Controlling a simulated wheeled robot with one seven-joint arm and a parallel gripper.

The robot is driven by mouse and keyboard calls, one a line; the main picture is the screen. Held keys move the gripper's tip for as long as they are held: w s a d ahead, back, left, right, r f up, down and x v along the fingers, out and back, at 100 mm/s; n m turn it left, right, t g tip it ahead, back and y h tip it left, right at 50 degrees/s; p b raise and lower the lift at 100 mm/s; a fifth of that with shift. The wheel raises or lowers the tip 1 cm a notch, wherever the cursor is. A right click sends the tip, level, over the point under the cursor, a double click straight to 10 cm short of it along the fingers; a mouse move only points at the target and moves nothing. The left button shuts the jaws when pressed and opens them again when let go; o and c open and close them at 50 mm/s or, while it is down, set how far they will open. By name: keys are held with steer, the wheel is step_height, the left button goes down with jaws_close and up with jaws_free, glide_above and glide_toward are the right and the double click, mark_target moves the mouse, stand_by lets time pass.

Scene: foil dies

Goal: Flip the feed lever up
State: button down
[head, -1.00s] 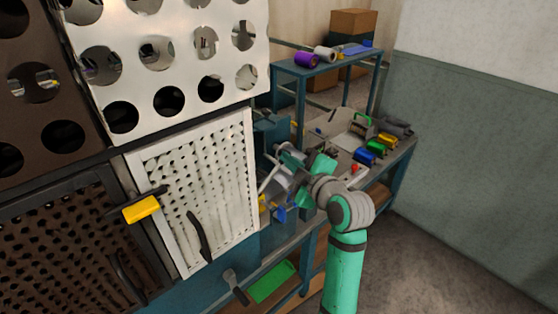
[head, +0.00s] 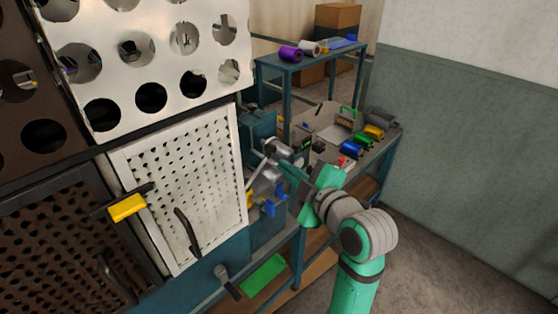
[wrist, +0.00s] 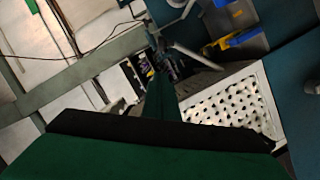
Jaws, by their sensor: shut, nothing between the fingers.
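A grey metal lever (head: 268,154) stands out from the teal machine on the bench, beyond the white perforated door. I take it for the feed lever, but no label shows. It slants, with its upper end close to my gripper. In the wrist view a pale rod (wrist: 196,55), likely the same lever, lies just beyond the finger. My gripper (head: 288,170) is to the right of the lever, shut and empty. I cannot tell whether it touches the lever. My gripper's green finger (wrist: 160,98) also shows in the wrist view.
Blue parts (head: 272,201) sit below the lever. The white perforated door (head: 185,185) and a yellow-handled latch (head: 127,207) are at left. Colored spools (head: 352,149) lie on the bench at right. A shelf (head: 287,67) stands behind. Open floor (head: 450,255) is at right.

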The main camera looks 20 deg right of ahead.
steer(key=shift+v, duration=1.05)
steer(key=shift+a, duration=0.15)
